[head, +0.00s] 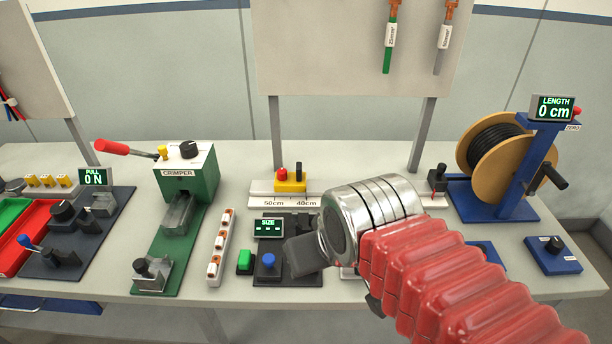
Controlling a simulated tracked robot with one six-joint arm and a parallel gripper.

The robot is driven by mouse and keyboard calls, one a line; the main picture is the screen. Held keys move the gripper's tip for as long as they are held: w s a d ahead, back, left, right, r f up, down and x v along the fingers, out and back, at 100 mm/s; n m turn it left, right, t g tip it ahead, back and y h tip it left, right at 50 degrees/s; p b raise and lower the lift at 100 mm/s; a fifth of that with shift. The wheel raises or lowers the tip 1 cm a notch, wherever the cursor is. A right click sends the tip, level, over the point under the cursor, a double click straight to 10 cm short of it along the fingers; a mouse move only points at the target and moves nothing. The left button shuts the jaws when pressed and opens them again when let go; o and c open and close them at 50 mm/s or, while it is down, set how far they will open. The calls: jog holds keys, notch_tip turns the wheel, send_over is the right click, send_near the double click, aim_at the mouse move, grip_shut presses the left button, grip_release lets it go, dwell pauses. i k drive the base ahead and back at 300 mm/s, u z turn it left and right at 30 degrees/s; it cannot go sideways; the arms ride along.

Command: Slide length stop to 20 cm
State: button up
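The length stop is probably the yellow block (290,184) with a red knob and a black knob on top. It sits on a white ruler rail (262,190) at the back of the bench, above and between the printed 50cm and 40cm marks. The rail runs right, and my arm hides its lower-number marks, including any 20 cm mark. My gripper (304,257) shows as a dark grey tip in front of the rail, above the SIZE unit and apart from the stop. Its fingers overlap in this view, so their opening cannot be told.
A black-knobbed clamp (437,180) stands at the rail's right end. The cable reel (492,165) has a display (555,108) reading LENGTH 0 cm. The green crimper (185,190) and a white strip (220,248) stand left. The SIZE unit (290,280) lies below my gripper.

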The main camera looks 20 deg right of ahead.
aim_at(296, 182)
jog(key=z, duration=1.15)
jog(key=k, duration=0.6)
jog(key=u, duration=0.75)
jog(key=i, duration=1)
